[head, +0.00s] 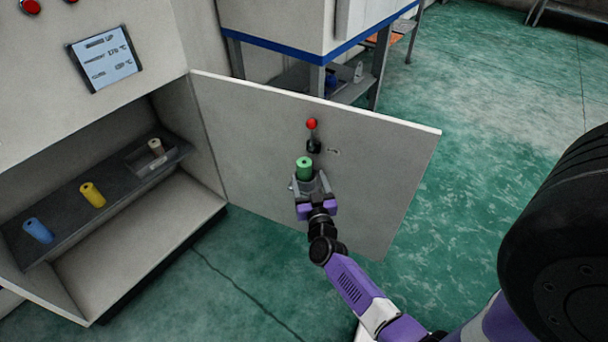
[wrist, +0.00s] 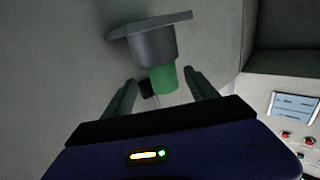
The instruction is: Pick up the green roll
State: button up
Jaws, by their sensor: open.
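The green roll (head: 304,167) stands upright in a grey cup-like holder (head: 305,186) on the inner face of the open cabinet door. In the wrist view, which appears upside down, the green roll (wrist: 164,79) sticks out of the grey holder (wrist: 153,45), and its lower part is hidden inside. My gripper (head: 310,182) is at the holder, open and empty. In the wrist view my gripper (wrist: 160,80) has one finger on each side of the roll's exposed end in the picture. I cannot tell how far apart they are in depth.
The open door (head: 400,165) stands behind my gripper, with a red-knobbed lever (head: 312,124) above the roll. A shelf (head: 65,215) at left bears a blue roll (head: 38,230), a yellow roll (head: 92,194) and a beige roll (head: 156,147). The floor at right is mostly clear.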

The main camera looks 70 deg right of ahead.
aim_at(306, 175)
jog(key=b+x, duration=0.1)
jog(key=x, duration=0.1)
jog(key=f+b+x, duration=0.1)
jog(key=x, duration=0.1)
jog(key=shift+w+d, duration=0.1)
jog(key=shift+w, duration=0.2)
jog(key=shift+w+d+r, duration=0.1)
jog(key=shift+w+d, duration=0.15)
jog(key=shift+d, duration=0.15)
grip_shut()
jog(key=shift+r, duration=0.15)
